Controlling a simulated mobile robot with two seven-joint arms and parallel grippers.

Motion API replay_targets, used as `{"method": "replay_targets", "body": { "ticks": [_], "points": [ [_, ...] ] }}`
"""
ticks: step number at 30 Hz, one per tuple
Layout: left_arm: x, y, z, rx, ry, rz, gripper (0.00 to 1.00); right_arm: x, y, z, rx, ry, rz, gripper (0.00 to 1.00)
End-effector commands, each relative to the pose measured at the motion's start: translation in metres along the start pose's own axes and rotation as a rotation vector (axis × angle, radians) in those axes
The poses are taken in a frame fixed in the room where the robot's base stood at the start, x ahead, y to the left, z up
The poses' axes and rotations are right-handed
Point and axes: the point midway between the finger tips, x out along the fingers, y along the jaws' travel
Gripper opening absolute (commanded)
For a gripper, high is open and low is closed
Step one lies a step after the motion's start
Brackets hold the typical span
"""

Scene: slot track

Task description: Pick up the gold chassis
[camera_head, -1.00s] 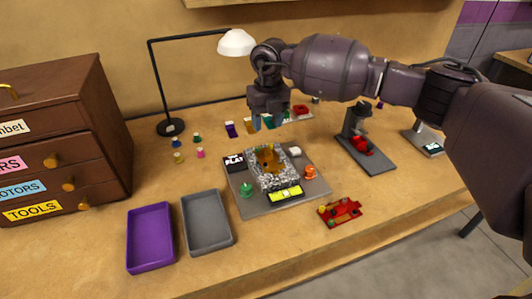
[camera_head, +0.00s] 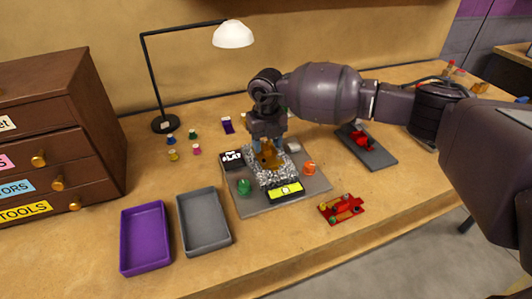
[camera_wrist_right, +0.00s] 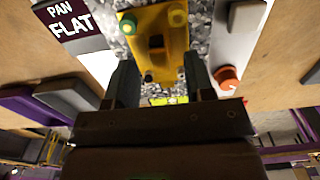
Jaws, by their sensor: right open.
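The gold chassis (camera_head: 268,161) lies among grey granules in a tray on the grey mat (camera_head: 311,186). In the right wrist view the gold chassis (camera_wrist_right: 172,35) is a yellow body with a dark opening, a green knob and small dark studs. My right gripper (camera_head: 269,147) is open just over the chassis. In the right wrist view the right gripper (camera_wrist_right: 160,82) has one finger on each side of the chassis; I cannot tell whether they touch it. The gripper partly hides the chassis in the head view. My left gripper is not in view.
A red chassis (camera_head: 341,209) lies to the right. Purple (camera_head: 145,238) and grey (camera_head: 204,222) trays stand left.

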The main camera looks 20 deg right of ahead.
Motion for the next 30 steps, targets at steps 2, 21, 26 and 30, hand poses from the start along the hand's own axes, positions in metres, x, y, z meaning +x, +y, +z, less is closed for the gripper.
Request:
{"method": "replay_targets", "body": {
  "ticks": [2, 21, 26, 30],
  "points": [
    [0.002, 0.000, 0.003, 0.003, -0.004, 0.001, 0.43, 0.013, 0.000, 0.000, 0.000, 0.005, 0.000, 0.49],
    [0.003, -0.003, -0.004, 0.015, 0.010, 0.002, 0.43, 0.014, 0.000, 0.000, 0.001, -0.001, 0.000, 0.00],
    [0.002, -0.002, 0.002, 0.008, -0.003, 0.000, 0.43, 0.014, 0.000, 0.000, 0.001, -0.001, 0.000, 0.00],
    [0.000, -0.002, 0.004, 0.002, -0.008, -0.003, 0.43, 0.008, 0.000, 0.001, 0.001, -0.003, 0.000, 0.00]
  ]
}}
